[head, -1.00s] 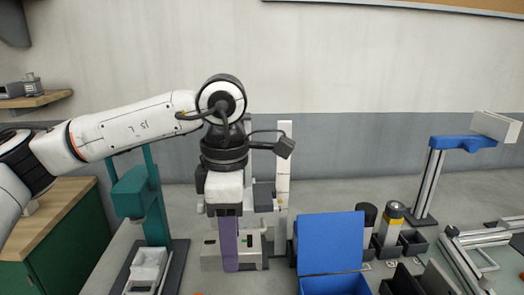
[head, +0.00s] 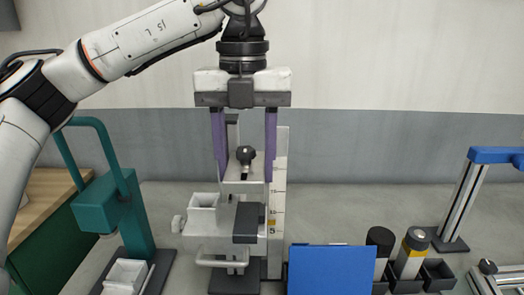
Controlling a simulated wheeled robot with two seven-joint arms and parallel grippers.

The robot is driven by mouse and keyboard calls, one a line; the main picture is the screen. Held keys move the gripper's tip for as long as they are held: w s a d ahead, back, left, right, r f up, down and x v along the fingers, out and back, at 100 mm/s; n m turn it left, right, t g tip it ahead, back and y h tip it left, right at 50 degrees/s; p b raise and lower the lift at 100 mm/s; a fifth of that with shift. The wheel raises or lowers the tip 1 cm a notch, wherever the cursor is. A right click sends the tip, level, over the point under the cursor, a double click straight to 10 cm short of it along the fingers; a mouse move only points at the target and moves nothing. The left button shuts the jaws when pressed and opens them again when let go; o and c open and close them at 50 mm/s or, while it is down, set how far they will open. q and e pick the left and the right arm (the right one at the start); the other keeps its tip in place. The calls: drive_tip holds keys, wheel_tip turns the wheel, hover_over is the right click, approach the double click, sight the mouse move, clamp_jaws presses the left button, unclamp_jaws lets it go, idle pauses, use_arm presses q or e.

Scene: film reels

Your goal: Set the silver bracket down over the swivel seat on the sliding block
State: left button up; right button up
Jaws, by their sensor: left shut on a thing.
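My left gripper (head: 244,178) points straight down in the middle of the head view, its two purple fingers apart on either side of a silver bracket (head: 242,187). It is shut on this bracket, which looks roughly level. A black knob (head: 246,155) shows between the fingers, just above the bracket. Below stands a pale fixture with a dark block (head: 249,222), likely the sliding block, beside an upright scale post (head: 279,200). I cannot clearly tell the swivel seat apart, nor whether the bracket touches anything below. My right gripper is not in view.
A small pale open box (head: 204,212) is on the fixture's left. A green press (head: 105,205) stands further left. A blue bin (head: 331,270) and dark holders with canisters (head: 411,255) stand right. A blue-topped frame (head: 470,190) is at far right.

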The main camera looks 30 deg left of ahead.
sight(247, 213)
use_arm(q)
drive_tip(key=shift+f, duration=0.8)
drive_tip(key=shift+s+f, duration=0.15)
drive_tip(key=shift+f, duration=0.2)
drive_tip(key=shift+f+b, duration=0.4)
drive_tip(key=shift+f, duration=1)
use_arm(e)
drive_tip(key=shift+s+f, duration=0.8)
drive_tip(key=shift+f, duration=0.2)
use_arm(q)
drive_tip(key=shift+b, duration=0.35)
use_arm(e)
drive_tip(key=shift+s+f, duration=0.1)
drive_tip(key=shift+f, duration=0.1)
use_arm(q)
drive_tip(key=shift+f+b, duration=0.7)
drive_tip(key=shift+f, duration=0.15)
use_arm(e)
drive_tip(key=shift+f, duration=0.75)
